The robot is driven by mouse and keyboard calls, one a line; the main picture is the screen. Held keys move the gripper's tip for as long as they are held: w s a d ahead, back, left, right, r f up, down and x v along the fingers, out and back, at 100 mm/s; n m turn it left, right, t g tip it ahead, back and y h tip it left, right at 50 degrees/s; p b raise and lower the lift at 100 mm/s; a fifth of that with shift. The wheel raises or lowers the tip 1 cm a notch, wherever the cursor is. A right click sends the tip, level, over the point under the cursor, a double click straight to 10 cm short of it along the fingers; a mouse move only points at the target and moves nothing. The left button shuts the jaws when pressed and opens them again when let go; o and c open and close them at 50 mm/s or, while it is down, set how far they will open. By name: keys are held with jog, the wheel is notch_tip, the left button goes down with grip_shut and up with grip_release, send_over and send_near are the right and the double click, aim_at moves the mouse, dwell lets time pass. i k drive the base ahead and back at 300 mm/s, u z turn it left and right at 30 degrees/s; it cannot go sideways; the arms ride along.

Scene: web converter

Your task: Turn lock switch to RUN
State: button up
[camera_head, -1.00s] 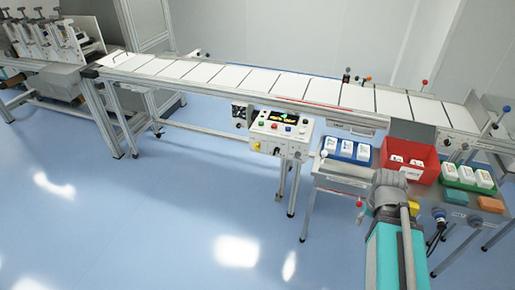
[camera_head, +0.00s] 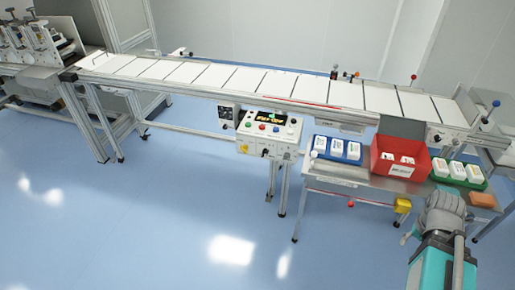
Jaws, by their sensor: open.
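The control panel (camera_head: 269,128) stands under the conveyor, left of the side table. Which of these is the lock switch is too small to tell. My gripper (camera_head: 408,234) shows small and partly hidden by my arm, at the lower right in front of the side table. It is open, well apart from the panel, and nothing is seen in it.
The conveyor (camera_head: 215,76) with white sheets runs across the back. The side table (camera_head: 340,175) holds a blue tray (camera_head: 354,153), a red bin (camera_head: 383,165), a green tray (camera_head: 434,176) and an orange block (camera_head: 482,199). The blue floor (camera_head: 150,215) before the panel is clear.

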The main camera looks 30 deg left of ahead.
aim_at(244, 147)
jog(key=z, duration=0.6)
jog(key=k, duration=1.2)
jog(key=u, duration=1.1)
jog(key=i, duration=0.5)
jog(key=u, duration=0.15)
